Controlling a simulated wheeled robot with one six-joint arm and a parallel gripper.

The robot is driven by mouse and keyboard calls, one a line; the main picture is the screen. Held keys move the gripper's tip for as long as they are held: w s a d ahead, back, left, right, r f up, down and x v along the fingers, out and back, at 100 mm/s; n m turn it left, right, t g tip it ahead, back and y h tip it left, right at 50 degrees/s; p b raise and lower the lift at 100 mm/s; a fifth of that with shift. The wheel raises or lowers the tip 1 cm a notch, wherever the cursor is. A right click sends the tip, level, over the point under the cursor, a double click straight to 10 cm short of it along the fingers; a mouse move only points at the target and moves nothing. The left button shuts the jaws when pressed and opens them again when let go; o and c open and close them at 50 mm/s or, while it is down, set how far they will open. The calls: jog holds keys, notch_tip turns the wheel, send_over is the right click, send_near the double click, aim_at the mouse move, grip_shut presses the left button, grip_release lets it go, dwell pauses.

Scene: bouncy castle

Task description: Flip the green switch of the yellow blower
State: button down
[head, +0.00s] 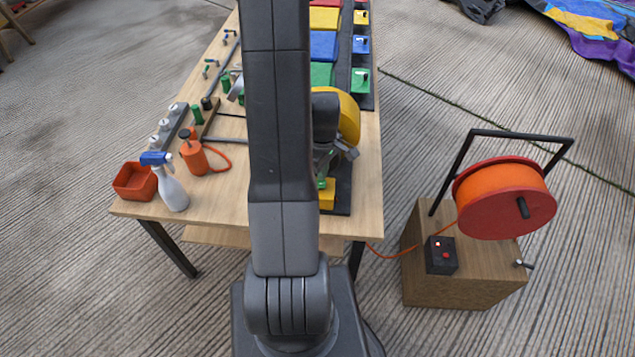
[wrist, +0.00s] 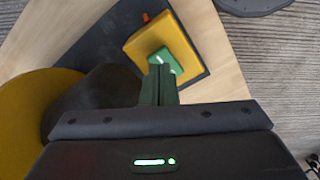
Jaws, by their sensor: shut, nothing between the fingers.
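The yellow blower (head: 349,110) stands on a dark base on the wooden table, partly hidden behind my arm; its round housing shows at the left edge of the wrist view (wrist: 28,112). Its yellow switch box (head: 327,196) is at the near end of the base. In the wrist view the green switch (wrist: 165,62), with a pale mark on it, lies on top of the yellow box (wrist: 180,48). My gripper (wrist: 158,72) is shut and empty, its tips right at the green switch. I cannot tell whether they touch it. My arm hides most of this in the head view.
A spray bottle (head: 172,188), a red tray (head: 134,181) and an orange pump bottle (head: 193,155) stand on the table's left. An orange cable reel (head: 505,198) sits on a wooden box (head: 465,284) at right. Coloured blocks (head: 324,45) line the far table.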

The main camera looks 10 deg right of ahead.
aim_at(322, 183)
notch_tip(322, 183, up, 6)
jog(key=p, duration=0.3)
jog(key=shift+f, duration=0.2)
jog(key=shift+f, duration=0.1)
notch_tip(322, 183, down, 7)
jog(key=b, duration=0.4)
dwell(0.5)
